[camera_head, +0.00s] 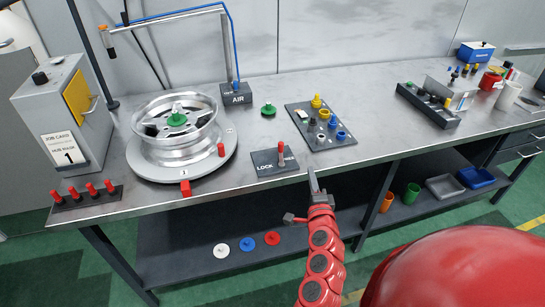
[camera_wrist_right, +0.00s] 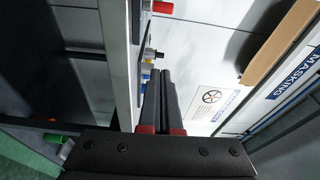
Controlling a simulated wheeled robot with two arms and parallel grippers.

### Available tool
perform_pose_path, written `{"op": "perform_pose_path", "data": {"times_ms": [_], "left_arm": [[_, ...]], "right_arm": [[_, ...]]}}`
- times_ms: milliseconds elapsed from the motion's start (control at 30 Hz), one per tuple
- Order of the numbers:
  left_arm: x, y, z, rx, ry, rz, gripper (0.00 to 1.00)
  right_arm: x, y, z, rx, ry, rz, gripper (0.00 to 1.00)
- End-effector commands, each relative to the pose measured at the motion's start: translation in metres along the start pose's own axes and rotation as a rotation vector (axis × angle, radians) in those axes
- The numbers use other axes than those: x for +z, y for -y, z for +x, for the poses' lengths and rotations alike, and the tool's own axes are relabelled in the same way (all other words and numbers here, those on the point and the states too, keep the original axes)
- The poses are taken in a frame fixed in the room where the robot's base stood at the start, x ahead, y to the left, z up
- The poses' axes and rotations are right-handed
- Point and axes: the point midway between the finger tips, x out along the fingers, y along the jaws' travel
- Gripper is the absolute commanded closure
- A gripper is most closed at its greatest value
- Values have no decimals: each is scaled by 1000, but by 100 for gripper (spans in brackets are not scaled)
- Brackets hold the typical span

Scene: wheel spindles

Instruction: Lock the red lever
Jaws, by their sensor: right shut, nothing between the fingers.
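The red lever (camera_head: 281,153) stands roughly upright on a dark plate (camera_head: 262,168) marked LOCK, near the front edge of the steel workbench. My right gripper (camera_head: 313,181) is just off the bench's front edge, right of the lever and nearer the camera, apart from it. In the right wrist view its two dark fingers (camera_wrist_right: 165,98) are together with nothing between them. A red piece (camera_wrist_right: 162,7) shows at the top of that view; I cannot tell whether it is the lever. My left gripper is not in view.
A silver wheel (camera_head: 177,125) with a green hub piece sits on a round base left of the lever. A tray of coloured parts (camera_head: 320,125) lies behind and right of it. Several red pegs (camera_head: 90,190) stand at the left. A shelf (camera_head: 210,270) runs below the bench.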

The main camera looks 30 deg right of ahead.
Motion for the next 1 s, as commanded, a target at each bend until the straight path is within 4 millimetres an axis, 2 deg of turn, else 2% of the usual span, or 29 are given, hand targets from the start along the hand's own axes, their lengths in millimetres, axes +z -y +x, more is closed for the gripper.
{"op": "perform_pose_path", "data": {"times_ms": [567, 767, 1000], "left_arm": [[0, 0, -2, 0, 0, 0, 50], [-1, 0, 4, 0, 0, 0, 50], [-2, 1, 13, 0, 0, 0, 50]], "right_arm": [[2, 2, 2, 9, 38, 50, 100], [1, 3, 25, 8, 35, 50, 100], [3, 5, 71, 6, 37, 48, 100]]}}
